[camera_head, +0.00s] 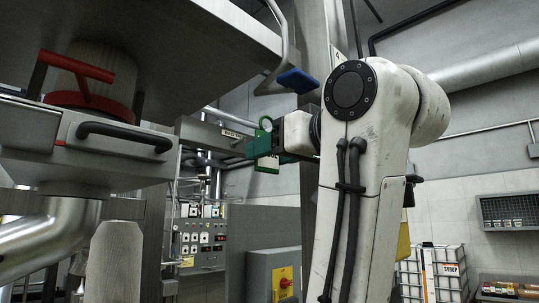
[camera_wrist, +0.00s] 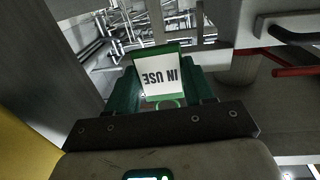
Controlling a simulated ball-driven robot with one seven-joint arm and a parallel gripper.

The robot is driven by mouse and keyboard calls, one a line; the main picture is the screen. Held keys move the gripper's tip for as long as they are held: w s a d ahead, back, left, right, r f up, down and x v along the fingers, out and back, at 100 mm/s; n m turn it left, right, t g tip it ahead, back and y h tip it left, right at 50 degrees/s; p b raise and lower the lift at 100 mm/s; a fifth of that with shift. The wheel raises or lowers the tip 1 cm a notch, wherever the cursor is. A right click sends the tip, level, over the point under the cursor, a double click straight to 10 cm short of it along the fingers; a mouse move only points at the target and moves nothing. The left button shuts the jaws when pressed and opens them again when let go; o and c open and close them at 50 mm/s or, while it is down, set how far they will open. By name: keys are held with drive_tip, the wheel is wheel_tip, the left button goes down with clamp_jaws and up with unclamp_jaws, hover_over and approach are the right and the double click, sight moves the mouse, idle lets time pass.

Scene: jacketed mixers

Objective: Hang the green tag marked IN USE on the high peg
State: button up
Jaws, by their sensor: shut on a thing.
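The green-bordered white tag marked IN USE (camera_wrist: 160,77) sits between the green fingers of my gripper (camera_wrist: 165,92) in the wrist view, its lettering upside down there. A green ring shows at its near edge. In the head view my gripper (camera_head: 266,146) is raised at mid-picture, shut on the tag, with a pale green ring showing above the fingers. The tag's face cannot be read from there. I cannot make out the high peg in either view; it may be hidden or too small.
A grey beam with a small label (camera_head: 233,135) lies just left of my gripper. A blue-ended lever (camera_head: 298,80) hangs close above it. A steel vessel with a red handle (camera_head: 78,68) and black handle (camera_head: 124,136) fills the left. A control panel (camera_head: 203,238) stands below.

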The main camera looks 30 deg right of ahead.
drive_tip(key=a+f+p+x, duration=0.1)
drive_tip(key=x, duration=0.7)
drive_tip(key=shift+w+f, duration=0.3)
drive_tip(key=shift+f, duration=0.05)
idle(0.8)
idle(0.6)
drive_tip(key=o, duration=0.9)
drive_tip(key=b+v, duration=0.3)
drive_tip(key=v, duration=0.7)
drive_tip(key=shift+s, duration=0.4)
